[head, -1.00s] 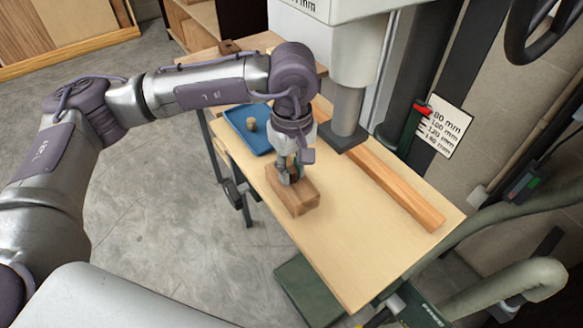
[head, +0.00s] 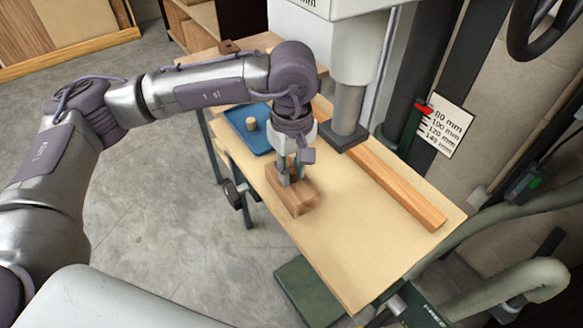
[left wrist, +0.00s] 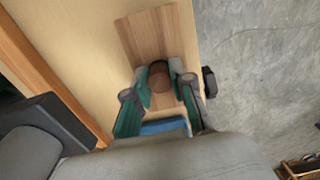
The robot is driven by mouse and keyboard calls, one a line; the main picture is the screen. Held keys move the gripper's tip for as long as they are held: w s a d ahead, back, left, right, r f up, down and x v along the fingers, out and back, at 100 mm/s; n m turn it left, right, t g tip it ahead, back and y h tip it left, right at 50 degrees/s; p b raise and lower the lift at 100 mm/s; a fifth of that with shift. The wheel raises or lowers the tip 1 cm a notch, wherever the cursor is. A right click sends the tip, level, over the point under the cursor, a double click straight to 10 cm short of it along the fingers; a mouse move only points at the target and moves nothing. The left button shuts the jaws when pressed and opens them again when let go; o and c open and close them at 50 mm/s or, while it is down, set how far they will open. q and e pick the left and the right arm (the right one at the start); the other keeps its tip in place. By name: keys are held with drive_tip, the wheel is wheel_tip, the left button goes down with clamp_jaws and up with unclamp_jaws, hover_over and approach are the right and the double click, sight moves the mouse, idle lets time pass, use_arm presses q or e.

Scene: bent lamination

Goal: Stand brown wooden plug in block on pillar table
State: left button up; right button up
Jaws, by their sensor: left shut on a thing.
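A brown wooden block (head: 297,203) lies on the light wooden pillar table (head: 340,240). My left gripper (head: 291,176) points down at the far end of the block. In the left wrist view my left gripper (left wrist: 167,88) is shut on the round brown wooden plug (left wrist: 161,81), which shows between its green-backed fingers. The block (left wrist: 158,30) lies directly beneath them. A dark edge shows beside the plug; I cannot tell how far the plug sits in the block. The plug is hidden in the head view. My right gripper is not in view.
A blue tray (head: 238,116) with a light wooden plug (head: 251,124) stands at the table's far left. A long wooden fence (head: 395,187) runs along the right. The machine's dark foot (head: 344,138) hangs close to my wrist. The table's near part is clear.

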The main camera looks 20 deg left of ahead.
use_arm(q)
drive_tip(key=shift+f+b, duration=0.15)
drive_tip(key=shift+b, duration=0.2)
idle(0.5)
drive_tip(key=o, duration=0.8)
drive_tip(key=o, duration=0.4)
drive_tip(key=shift+r+p, duration=1.3)
drive_tip(key=shift+r, duration=2.3)
drive_tip(key=shift+w+r, duration=0.1)
drive_tip(key=shift+r, duration=0.05)
